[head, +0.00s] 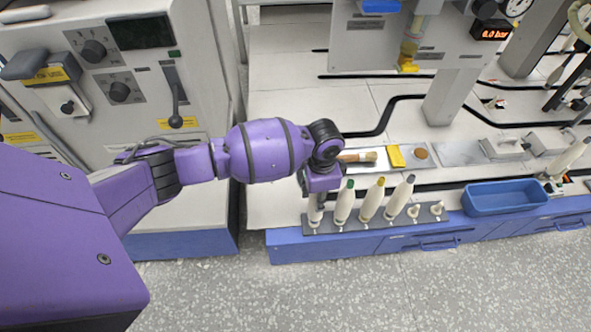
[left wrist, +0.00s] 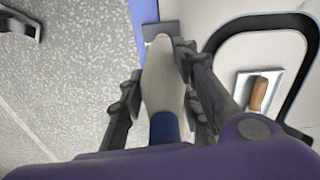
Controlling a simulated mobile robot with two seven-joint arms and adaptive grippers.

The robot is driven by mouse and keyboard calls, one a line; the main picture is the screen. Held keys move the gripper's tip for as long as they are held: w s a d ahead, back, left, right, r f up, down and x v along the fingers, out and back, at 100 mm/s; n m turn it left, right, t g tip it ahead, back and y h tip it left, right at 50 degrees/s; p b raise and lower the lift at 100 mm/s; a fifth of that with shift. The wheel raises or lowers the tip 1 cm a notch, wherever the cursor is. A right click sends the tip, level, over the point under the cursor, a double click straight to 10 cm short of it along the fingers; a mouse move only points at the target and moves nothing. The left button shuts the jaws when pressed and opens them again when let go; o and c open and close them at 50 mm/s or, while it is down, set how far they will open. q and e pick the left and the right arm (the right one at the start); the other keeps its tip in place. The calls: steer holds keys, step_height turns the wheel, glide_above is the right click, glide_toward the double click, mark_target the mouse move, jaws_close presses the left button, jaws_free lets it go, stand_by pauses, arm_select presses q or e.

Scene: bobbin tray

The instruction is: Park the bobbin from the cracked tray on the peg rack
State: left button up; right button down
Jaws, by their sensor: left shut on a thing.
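My left gripper (head: 317,195) is shut on a cream bobbin with a blue end (left wrist: 163,85). The bobbin's lower part (head: 315,214) shows beneath the gripper at the left end of the dark grey peg rack (head: 357,224). The rack's end also shows in the left wrist view (left wrist: 161,29), at the bobbin's far end. I cannot tell whether the bobbin sits on a peg. Green-topped (head: 344,203), yellow-topped (head: 371,202) and dark-topped (head: 399,199) bobbins stand upright on the rack, with low empty pegs to their right. I cannot make out a cracked tray. My right gripper is not in view.
A blue bin (head: 505,197) stands right of the rack. Behind the rack lie a pale tray with a wooden-handled tool (head: 357,157), a yellow cloth (head: 396,155) and a grey slab (head: 461,153). Another bobbin (head: 568,158) stands far right. A machine cabinet (head: 125,80) is at left.

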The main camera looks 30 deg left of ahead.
arm_select(q)
steer(key=shift+w+r+p, duration=0.15)
steer(key=shift+p, duration=0.35)
steer(key=shift+f, duration=0.65)
stand_by(0.4)
steer(key=o, duration=0.9)
steer(key=shift+o, duration=0.2)
